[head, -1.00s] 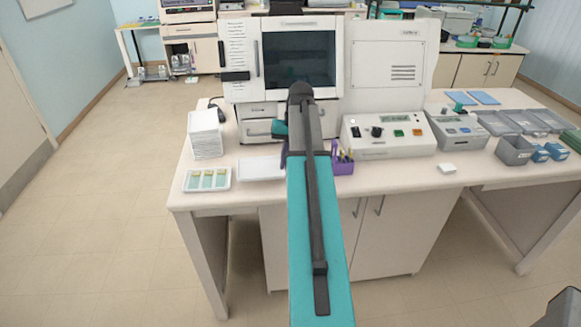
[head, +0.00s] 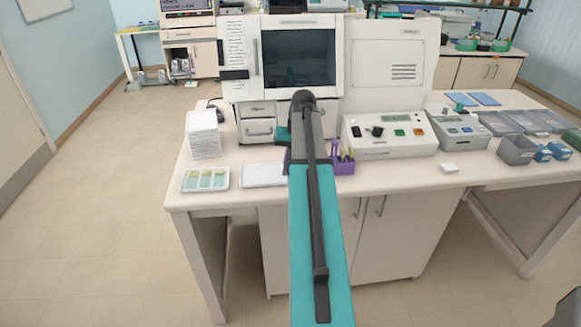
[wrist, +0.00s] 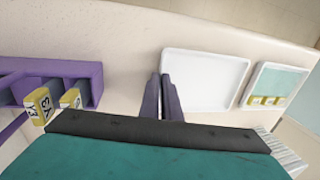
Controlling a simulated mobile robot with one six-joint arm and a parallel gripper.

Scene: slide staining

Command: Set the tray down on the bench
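The tray (wrist: 205,80), white, shallow and empty, lies level in the wrist view beside my gripper (wrist: 161,78). My gripper's two purple-grey fingers are close together at the tray's left rim and appear shut on it. In the head view the tray (head: 263,175) shows left of my arm, low over the front left of the bench (head: 400,178). I cannot tell whether its underside touches the bench. My fingers are mostly hidden behind my arm in the head view.
A slide tray (head: 205,179) with several slides sits close left of the tray. A stack of white pieces (head: 204,135) stands behind it. A purple holder (head: 343,165) with yellow-labelled items stands right of my gripper. A control box (head: 388,135) is farther right.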

